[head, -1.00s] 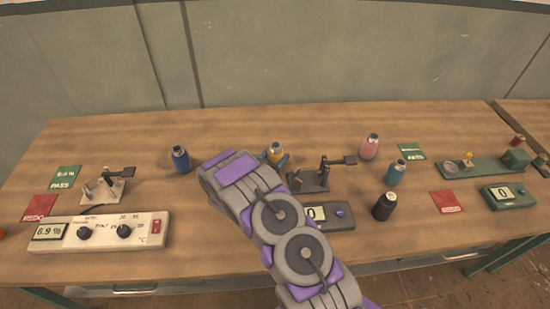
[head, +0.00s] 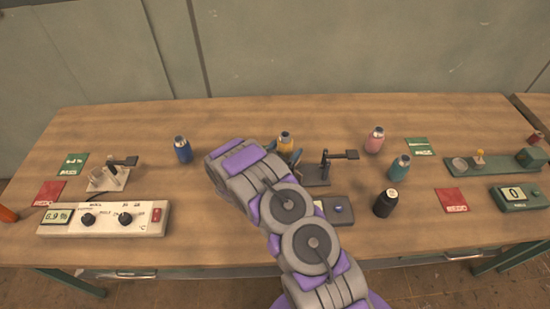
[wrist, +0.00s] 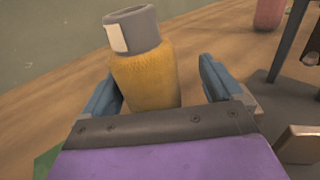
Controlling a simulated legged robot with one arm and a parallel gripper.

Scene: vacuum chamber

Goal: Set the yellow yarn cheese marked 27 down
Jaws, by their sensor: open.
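The yellow yarn cheese (head: 286,144) stands upright on the wooden table (head: 330,112), behind my arm in the head view. In the wrist view the yellow yarn cheese (wrist: 147,78) has a grey top with a blank-looking white label; no number can be read. My gripper (wrist: 160,85) is open, with one blue finger on each side of it. A gap shows on the right side; on the left the finger is close and I cannot tell whether it touches. In the head view my gripper (head: 288,156) is mostly hidden by my arm.
A blue cheese (head: 183,150) stands to the left. Pink (head: 374,140), teal (head: 399,168) and black (head: 385,204) ones stand to the right. A dark lever stand (head: 318,172) is close on the right of my gripper. A white control box (head: 105,219) lies front left.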

